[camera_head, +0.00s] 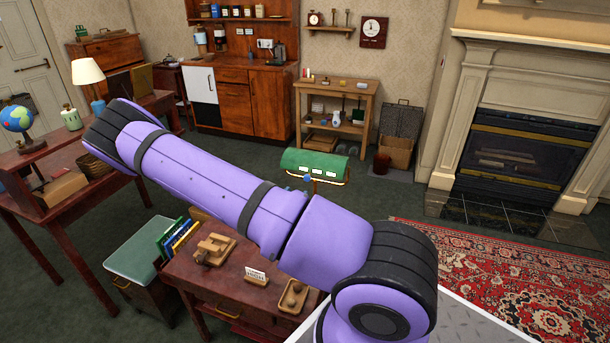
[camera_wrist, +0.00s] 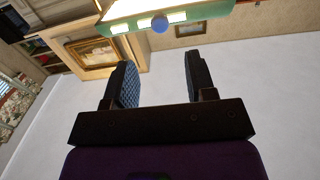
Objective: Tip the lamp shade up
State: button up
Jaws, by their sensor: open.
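The green lamp shade (camera_head: 315,163) is a long half-round form behind the front desk in the head view, with a blue knob (camera_head: 307,178) at its lower edge and a brass-coloured bar under it. In the wrist view the shade (camera_wrist: 120,22) crosses the top edge, with pale panels and the blue knob (camera_wrist: 159,22). My gripper (camera_wrist: 160,62) is open and empty, its two dark fingers wide apart. The knob lies beyond the fingertips, roughly in line with the gap, not touching. The head view does not show my gripper; my purple arm hides part of the desk.
The front desk (camera_head: 232,285) holds a wooden block device (camera_head: 213,248), a small card (camera_head: 256,276), a wooden tray (camera_head: 293,297) and several upright books (camera_head: 179,238). A second lamp (camera_head: 88,80) with a cream shade stands on the left desk. Open carpet lies behind the green shade.

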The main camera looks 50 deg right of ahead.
aim_at(306, 178)
jog(key=x, duration=1.1)
jog(key=shift+r, duration=0.2)
grip_shut()
